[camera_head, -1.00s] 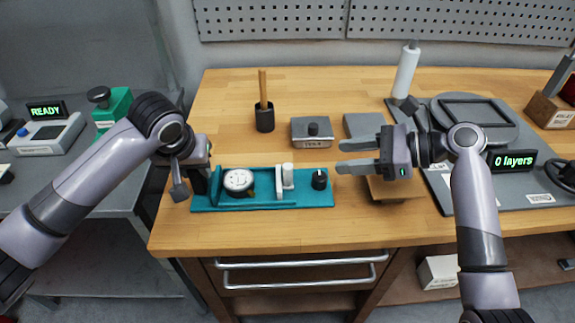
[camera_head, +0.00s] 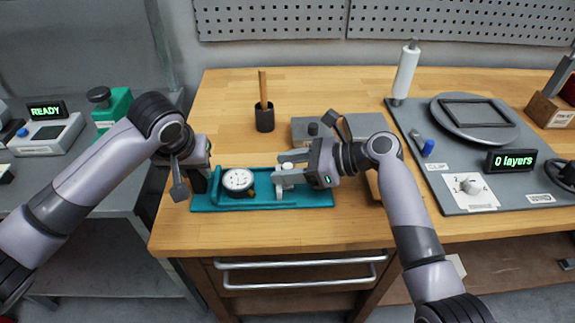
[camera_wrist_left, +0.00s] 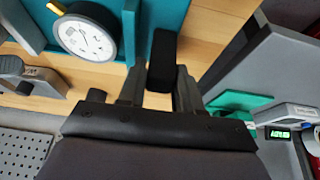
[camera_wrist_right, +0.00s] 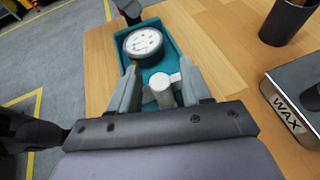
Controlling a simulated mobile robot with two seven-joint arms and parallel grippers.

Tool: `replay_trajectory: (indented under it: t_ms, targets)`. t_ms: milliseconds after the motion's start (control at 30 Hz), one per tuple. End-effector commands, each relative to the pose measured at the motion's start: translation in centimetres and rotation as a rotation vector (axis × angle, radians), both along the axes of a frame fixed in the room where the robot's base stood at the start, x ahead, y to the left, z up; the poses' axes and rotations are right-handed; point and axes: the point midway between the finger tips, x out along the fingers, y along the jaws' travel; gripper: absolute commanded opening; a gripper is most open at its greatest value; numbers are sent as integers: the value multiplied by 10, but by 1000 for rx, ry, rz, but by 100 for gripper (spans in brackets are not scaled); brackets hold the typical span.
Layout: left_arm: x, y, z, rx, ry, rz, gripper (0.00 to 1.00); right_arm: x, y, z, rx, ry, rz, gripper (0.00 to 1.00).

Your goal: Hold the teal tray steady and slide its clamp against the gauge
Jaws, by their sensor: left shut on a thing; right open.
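The teal tray (camera_head: 215,206) lies flat near the front edge of the wooden bench. A round white-faced gauge (camera_head: 238,181) sits at its left part; it also shows in the left wrist view (camera_wrist_left: 85,38) and the right wrist view (camera_wrist_right: 143,41). The white clamp (camera_wrist_right: 161,88) stands on the tray, apart from the gauge. My left gripper (camera_head: 200,177) is shut on the tray's black end handle (camera_wrist_left: 162,60). My right gripper (camera_wrist_right: 158,68) is open, its fingers on either side of the clamp. The tray's right-end black knob is hidden by my right gripper.
A black cup with a wooden stick (camera_head: 264,115) and a grey box labelled WAX (camera_wrist_right: 290,116) stand behind the tray. A grey station with a display (camera_head: 511,159) fills the right side. The bench between the cup and the tray is clear.

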Motion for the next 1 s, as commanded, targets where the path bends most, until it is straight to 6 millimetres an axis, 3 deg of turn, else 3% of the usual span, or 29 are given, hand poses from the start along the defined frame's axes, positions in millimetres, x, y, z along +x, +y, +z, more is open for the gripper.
replay_trajectory:
  t_ms: [267,300,433,633,833,1000]
  targets:
    - [0,0,1,-1,-2,0,0,1,2,0,0,-1,-1,48]
    - [0,0,1,-1,-2,0,0,1,2,0,0,-1,-1,42]
    - [0,0,1,-1,-2,0,0,1,1,0,0,-1,-1,0]
    - [0,0,1,-1,-2,0,0,1,7,0,1,0,0,0]
    - [0,-1,1,-1,-2,-3,0,0,44,0,2,1,3,0]
    - [0,-1,1,-3,-2,-4,0,0,59,0,1,-1,1,0]
